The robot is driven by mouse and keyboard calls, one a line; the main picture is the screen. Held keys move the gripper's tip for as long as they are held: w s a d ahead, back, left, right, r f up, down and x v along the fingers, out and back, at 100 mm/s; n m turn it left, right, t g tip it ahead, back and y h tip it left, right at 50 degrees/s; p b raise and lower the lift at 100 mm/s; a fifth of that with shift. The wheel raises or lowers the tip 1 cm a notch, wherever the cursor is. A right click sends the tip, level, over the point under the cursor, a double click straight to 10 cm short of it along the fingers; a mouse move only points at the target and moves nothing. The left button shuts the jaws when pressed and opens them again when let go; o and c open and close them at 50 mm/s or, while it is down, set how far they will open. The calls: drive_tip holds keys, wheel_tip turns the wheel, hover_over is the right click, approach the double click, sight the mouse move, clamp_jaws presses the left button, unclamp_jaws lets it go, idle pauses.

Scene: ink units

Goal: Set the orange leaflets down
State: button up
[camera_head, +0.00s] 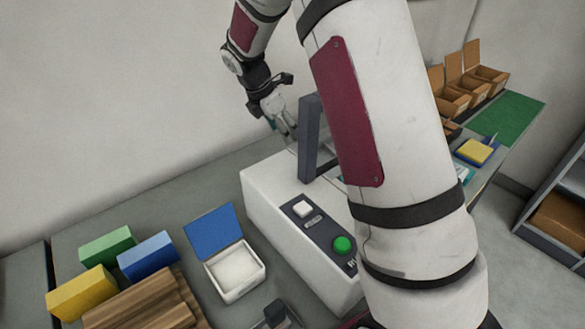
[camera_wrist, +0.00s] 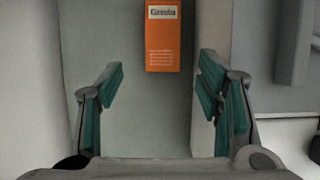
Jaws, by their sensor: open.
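The orange leaflets (camera_wrist: 163,42) show at the top middle of the wrist view as an orange block with a white label and pale lines of print. They appear to rest on a grey surface; their upper end is cut off by the picture edge. My gripper (camera_wrist: 160,74) is open, its two teal-padded fingers spread wide to the left and right. The leaflets lie ahead, between the finger lines, with clear gaps on both sides and nothing held. In the head view my gripper (camera_head: 287,128) hangs behind the white machine; the leaflets cannot be made out there.
The white machine (camera_head: 270,205) with a dark upright frame (camera_head: 310,140) and green button stands close to my gripper. An open white box (camera_head: 236,272) with a blue lid and green, blue and yellow blocks (camera_head: 82,292) stand at front left. Cardboard boxes (camera_head: 452,98) stand at right.

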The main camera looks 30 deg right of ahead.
drive_tip(key=p+x, duration=0.1)
drive_tip(key=x, duration=1.3)
drive_tip(key=shift+s, duration=0.2)
drive_tip(key=shift+r, duration=0.1)
drive_tip(key=c, duration=1.1)
